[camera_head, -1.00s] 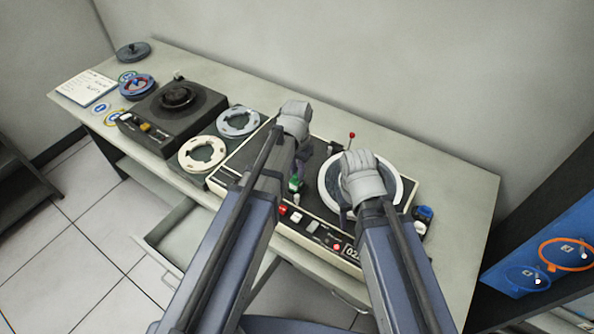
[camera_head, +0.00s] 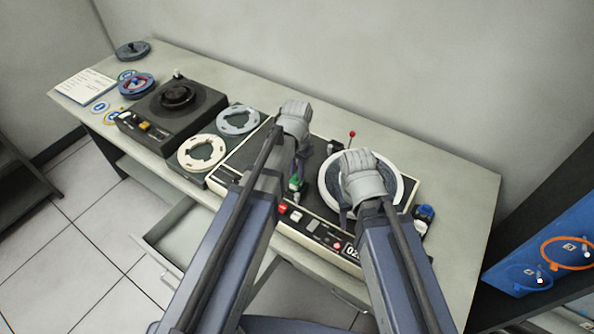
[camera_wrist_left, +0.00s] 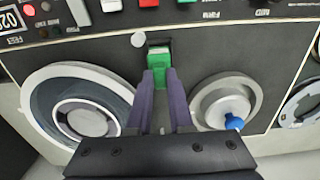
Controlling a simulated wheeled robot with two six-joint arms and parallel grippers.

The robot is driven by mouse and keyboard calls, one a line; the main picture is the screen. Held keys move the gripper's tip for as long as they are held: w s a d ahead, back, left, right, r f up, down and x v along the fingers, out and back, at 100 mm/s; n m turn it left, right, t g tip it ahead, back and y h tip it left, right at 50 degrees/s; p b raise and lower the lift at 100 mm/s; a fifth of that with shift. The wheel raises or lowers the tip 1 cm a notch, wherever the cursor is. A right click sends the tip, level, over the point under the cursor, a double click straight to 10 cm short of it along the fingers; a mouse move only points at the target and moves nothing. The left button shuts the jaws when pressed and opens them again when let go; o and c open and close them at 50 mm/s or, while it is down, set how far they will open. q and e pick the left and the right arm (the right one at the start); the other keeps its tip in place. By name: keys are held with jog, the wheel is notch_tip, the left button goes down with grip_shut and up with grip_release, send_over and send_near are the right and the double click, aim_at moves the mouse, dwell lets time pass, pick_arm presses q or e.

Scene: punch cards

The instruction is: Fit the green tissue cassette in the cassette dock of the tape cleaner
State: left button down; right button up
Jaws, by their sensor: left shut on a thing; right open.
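The green tissue cassette (camera_wrist_left: 158,58) stands at the control-panel edge of the tape machine's dark deck (camera_wrist_left: 110,52). It also shows in the head view (camera_head: 295,184). My left gripper (camera_wrist_left: 160,80) is shut on it, with a purple finger on either side. A dark recess seems to surround the cassette's far end; I cannot tell how deep it sits. The dock itself is mostly hidden by the cassette and fingers. My right gripper (camera_head: 345,212) is open over the right reel (camera_head: 398,190), its fingers largely hidden by its wrist.
The machine's front strip has red, white and grey buttons (camera_head: 297,216) and a counter (camera_head: 352,252). A red-knobbed lever (camera_head: 351,136) stands behind the deck. A blue-capped item (camera_head: 424,212) sits at right. Spare reels (camera_head: 202,153) and a black device (camera_head: 172,115) lie left.

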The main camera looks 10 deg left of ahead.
pick_arm(q)
jog(key=shift+f+b, duration=1.2)
jog(key=shift+f, duration=0.1)
pick_arm(e)
jog(key=shift+f, duration=1.3)
pick_arm(q)
jog(key=c, duration=0.7)
grip_release()
jog(key=shift+c, duration=0.2)
jog(key=shift+c, duration=0.3)
jog(key=shift+c, duration=0.6)
notch_tip(320, 180, up, 8)
jog(key=p, duration=0.8)
pick_arm(e)
notch_tip(320, 180, up, 8)
